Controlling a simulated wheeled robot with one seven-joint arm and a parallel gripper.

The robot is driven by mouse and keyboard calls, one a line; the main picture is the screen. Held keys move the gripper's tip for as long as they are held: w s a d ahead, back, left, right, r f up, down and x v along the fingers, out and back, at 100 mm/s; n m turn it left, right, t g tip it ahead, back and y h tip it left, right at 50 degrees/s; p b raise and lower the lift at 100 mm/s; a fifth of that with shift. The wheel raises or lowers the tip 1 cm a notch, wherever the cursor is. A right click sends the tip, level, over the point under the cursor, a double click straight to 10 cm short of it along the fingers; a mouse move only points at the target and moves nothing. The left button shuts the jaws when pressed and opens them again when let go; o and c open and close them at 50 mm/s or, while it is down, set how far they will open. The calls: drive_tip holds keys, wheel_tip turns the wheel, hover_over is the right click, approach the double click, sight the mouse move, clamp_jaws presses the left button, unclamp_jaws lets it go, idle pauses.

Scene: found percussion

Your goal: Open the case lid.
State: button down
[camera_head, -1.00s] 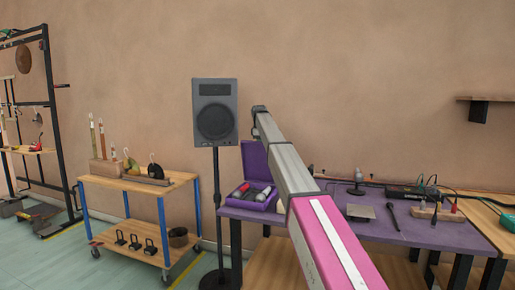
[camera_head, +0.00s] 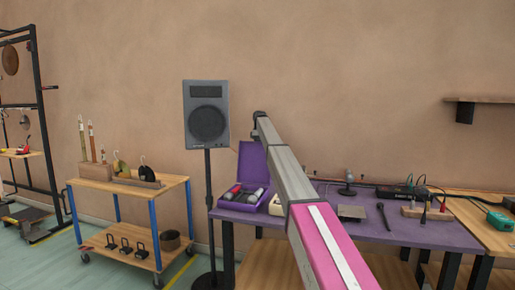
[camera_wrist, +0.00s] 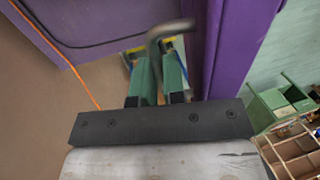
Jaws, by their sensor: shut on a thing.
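The purple case (camera_head: 226,206) sits at the left end of the purple-topped table. Its lid (camera_head: 251,166) stands raised at the back of the case. Red and grey things lie inside. In the wrist view, my gripper (camera_wrist: 160,68) has its green fingers closed around a dark bent handle (camera_wrist: 168,30). A purple panel, seemingly the lid (camera_wrist: 222,50), is close beside the fingers on the right. In the head view my arm hides the gripper and part of the case's right side.
A microphone (camera_head: 383,215), a small flat plate (camera_head: 351,212) and cables lie on the table (camera_head: 430,238) to the right. A grey speaker (camera_head: 206,115) stands on a pole behind and left of the case. A wooden trolley (camera_head: 130,192) is farther left.

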drive_tip(key=shift+w+d+f, duration=0.15)
drive_tip(key=shift+w, duration=0.2)
drive_tip(key=c, duration=1.2)
unclamp_jaws()
